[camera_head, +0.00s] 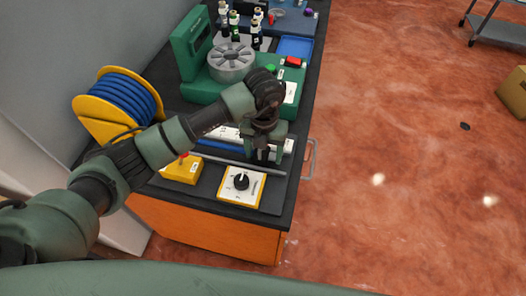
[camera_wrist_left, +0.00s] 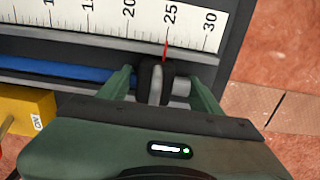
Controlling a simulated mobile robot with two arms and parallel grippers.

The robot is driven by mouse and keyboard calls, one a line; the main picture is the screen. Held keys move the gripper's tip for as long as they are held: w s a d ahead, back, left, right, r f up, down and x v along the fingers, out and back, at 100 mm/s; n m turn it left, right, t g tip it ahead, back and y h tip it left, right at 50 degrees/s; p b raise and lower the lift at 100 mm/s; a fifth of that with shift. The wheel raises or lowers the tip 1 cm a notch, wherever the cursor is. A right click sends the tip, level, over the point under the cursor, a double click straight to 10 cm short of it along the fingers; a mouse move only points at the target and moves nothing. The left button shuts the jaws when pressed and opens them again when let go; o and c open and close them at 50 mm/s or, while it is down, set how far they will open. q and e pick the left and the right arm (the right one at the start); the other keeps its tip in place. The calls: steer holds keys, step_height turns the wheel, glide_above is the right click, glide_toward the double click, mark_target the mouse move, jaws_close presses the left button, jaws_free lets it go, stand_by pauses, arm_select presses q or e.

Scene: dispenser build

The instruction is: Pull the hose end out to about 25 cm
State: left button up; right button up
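A yellow reel (camera_head: 92,122) wound with blue hose stands at the left of the black-topped bench. The blue hose (camera_wrist_left: 70,70) runs along a channel beside a white ruler (camera_wrist_left: 100,18), which also shows in the head view (camera_head: 228,134). My left gripper (camera_wrist_left: 157,85) has its black fingertips closed together around the hose end (camera_wrist_left: 181,88), whose grey tip sticks out to the right. It is at the ruler's right part in the head view (camera_head: 262,153). A thin red pointer (camera_wrist_left: 165,48) stands at about the 25 mark. My right gripper is not in view.
A yellow block with a red lever (camera_head: 182,170) and a dial box (camera_head: 241,186) sit at the bench front. A green machine with a grey rotor (camera_head: 231,62) and bottles (camera_head: 234,22) are behind. A metal handle (camera_head: 311,158) juts from the right side.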

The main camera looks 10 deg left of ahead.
arm_select(q)
steer(key=shift+a, duration=0.15)
steer(key=shift+r, duration=0.45)
step_height(320, 180, up, 7)
steer(key=shift+f+b, duration=0.1)
steer(key=shift+b, duration=0.8)
